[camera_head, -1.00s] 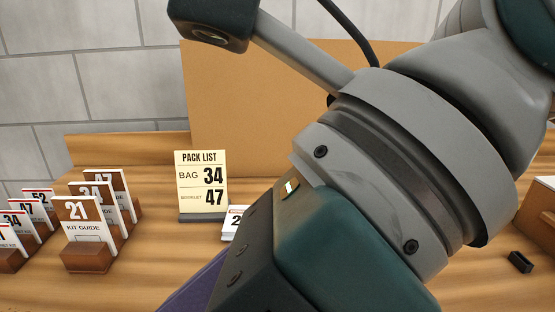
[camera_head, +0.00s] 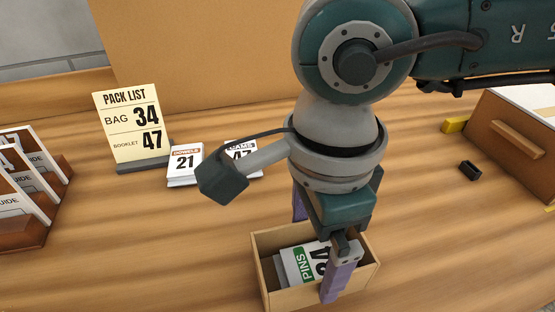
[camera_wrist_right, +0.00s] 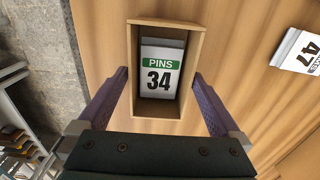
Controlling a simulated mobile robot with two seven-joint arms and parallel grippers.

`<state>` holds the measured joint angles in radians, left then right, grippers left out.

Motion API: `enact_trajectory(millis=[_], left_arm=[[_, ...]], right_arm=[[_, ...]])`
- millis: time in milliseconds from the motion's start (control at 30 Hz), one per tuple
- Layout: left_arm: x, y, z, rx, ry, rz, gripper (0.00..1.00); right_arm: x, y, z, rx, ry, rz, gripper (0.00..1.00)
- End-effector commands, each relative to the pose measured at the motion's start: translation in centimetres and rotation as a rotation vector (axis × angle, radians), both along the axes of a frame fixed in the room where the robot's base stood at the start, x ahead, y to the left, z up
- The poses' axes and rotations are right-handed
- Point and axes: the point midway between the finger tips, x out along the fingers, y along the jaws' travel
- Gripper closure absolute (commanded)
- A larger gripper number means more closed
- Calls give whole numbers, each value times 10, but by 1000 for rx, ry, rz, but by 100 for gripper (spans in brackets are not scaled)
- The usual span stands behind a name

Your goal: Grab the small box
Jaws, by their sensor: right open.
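The small box (camera_head: 260,265) is an open-topped light wooden box on the table, at the bottom centre of the head view. A white bag (camera_head: 291,266) marked PINS 34 with a green band lies inside it. My right gripper (camera_head: 314,259) points down over the box, open, with purple fingers. In the right wrist view the box (camera_wrist_right: 133,65) lies between the fingers of the gripper (camera_wrist_right: 160,75), one outside each long wall. I cannot tell whether they touch it. My left gripper is not in view.
A PACK LIST sign (camera_head: 130,125) reads bag 34, booklet 47. Beside it lie white packs marked 21 (camera_head: 185,165) and 47 (camera_head: 240,152). Booklet holders (camera_head: 45,190) stand at left. A small black block (camera_head: 469,170), a yellow block (camera_head: 455,124) and a wooden drawer unit (camera_head: 505,140) are at right.

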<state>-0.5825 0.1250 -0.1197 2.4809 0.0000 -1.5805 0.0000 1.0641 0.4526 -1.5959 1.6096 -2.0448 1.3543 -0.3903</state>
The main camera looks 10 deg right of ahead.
Motion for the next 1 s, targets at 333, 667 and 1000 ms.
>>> enact_trajectory(millis=[333,667,1000], left_arm=[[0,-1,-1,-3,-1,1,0],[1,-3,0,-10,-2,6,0],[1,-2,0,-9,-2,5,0]], right_arm=[[0,0,-15,2,-1,-1,0],[0,0,-15,2,0,-1,35],[0,0,-14,2,-1,-1,61]])
